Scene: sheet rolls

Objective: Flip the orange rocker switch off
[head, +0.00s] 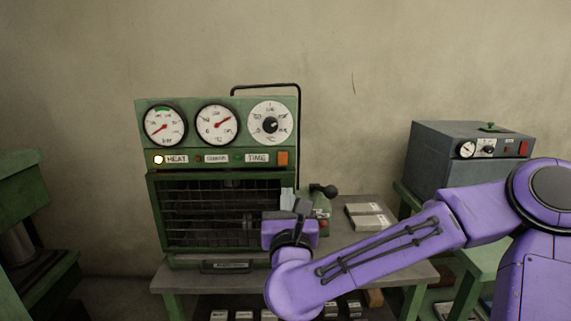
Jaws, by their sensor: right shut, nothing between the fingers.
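The orange rocker switch (282,159) is at the right end of the label strip on the green oven-like machine (146,130), beside the TIME label. It is fully in sight, but too small to tell which way it is tipped. My right gripper (301,207) is shut and empty. In the picture it is below and slightly right of the switch, over the machine's lower right front, and apart from the switch. My left gripper is not in view.
The HEAT lamp (158,159) glows. Two gauges and a TIME dial (270,123) sit above the strip. A black-knobbed lever (325,191) stands right of the machine. White packs (368,216) lie on the table (400,272). A grey box (440,155) stands at right.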

